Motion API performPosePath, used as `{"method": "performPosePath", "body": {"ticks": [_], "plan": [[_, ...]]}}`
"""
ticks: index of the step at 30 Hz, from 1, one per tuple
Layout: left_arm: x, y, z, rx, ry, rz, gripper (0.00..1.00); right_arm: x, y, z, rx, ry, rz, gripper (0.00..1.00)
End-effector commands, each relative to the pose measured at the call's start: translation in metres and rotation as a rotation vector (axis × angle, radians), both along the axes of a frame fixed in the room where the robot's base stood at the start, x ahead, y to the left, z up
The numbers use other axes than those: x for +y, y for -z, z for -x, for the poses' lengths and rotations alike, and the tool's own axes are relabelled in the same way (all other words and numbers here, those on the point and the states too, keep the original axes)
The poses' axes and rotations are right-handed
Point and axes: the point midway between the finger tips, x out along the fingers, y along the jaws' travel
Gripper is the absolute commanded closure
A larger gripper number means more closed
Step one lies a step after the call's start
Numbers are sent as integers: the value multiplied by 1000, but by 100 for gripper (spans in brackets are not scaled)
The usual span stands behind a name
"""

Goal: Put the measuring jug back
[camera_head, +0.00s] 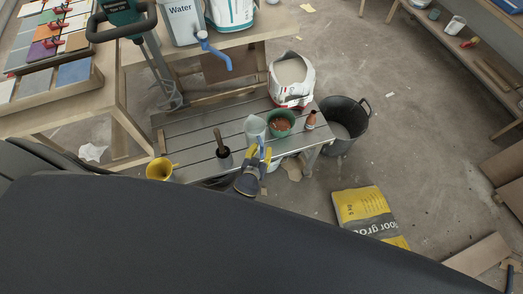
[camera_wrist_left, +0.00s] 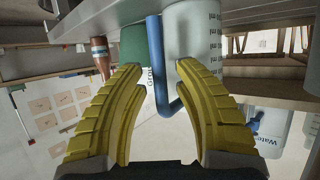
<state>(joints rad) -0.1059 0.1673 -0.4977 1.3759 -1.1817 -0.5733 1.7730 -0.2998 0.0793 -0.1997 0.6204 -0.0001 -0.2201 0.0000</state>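The measuring jug (camera_head: 254,126) is a pale, see-through jug with a blue handle. It stands on the low slatted bench (camera_head: 190,130), left of the green bucket (camera_head: 281,122). In the left wrist view the jug (camera_wrist_left: 198,38) shows markings and its blue handle (camera_wrist_left: 156,60), upside down. My left gripper (camera_head: 259,156) is at the handle side of the jug. Its yellow fingers (camera_wrist_left: 158,75) are spread, one on each side of the handle, with gaps showing. I cannot tell whether either touches it. My right gripper is not in view.
A brown bottle (camera_head: 311,119) stands right of the green bucket, and a pot with a dark-handled tool (camera_head: 223,152) stands left of the jug. A white bag bucket (camera_head: 291,78), black bucket (camera_head: 346,122) and Water container (camera_head: 183,22) are nearby.

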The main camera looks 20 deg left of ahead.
Motion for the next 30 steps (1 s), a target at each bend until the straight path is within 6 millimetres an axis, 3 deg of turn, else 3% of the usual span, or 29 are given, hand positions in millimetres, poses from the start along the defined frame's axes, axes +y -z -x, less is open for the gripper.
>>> {"method": "performPosePath", "body": {"ticks": [5,21,30], "plan": [[-1,-3,5,2,1,0,70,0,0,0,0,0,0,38],[-5,-35,82,1,-1,2,70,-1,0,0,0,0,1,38],[-6,-45,107,1,-1,2,70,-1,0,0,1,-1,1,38]]}}
